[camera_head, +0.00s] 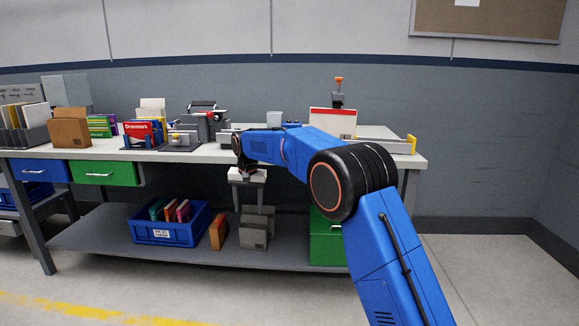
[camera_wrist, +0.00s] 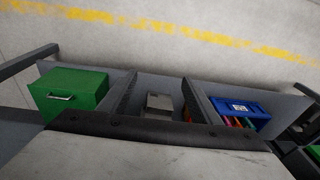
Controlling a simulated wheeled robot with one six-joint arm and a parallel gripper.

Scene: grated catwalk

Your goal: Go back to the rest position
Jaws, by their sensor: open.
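My gripper (camera_head: 248,205) hangs in front of the workbench (camera_head: 205,153), at the end of my blue arm. Its two fingers point down, well apart, with nothing between them. It is below the level of the bench top and above the lower shelf (camera_head: 110,238). In the wrist view the two dark fingers of my gripper (camera_wrist: 158,80) are spread, and a small grey box (camera_wrist: 159,102) on the shelf shows in the gap between them. In the head view my arm covers part of the bench's front edge.
A blue bin (camera_head: 166,232) of colored books and an orange-brown book (camera_head: 218,232) stand on the lower shelf. A green cabinet (camera_head: 326,240) is at its right end. Card holders, boxes and a red-and-white box (camera_head: 332,122) stand on the bench top. The floor in front is clear.

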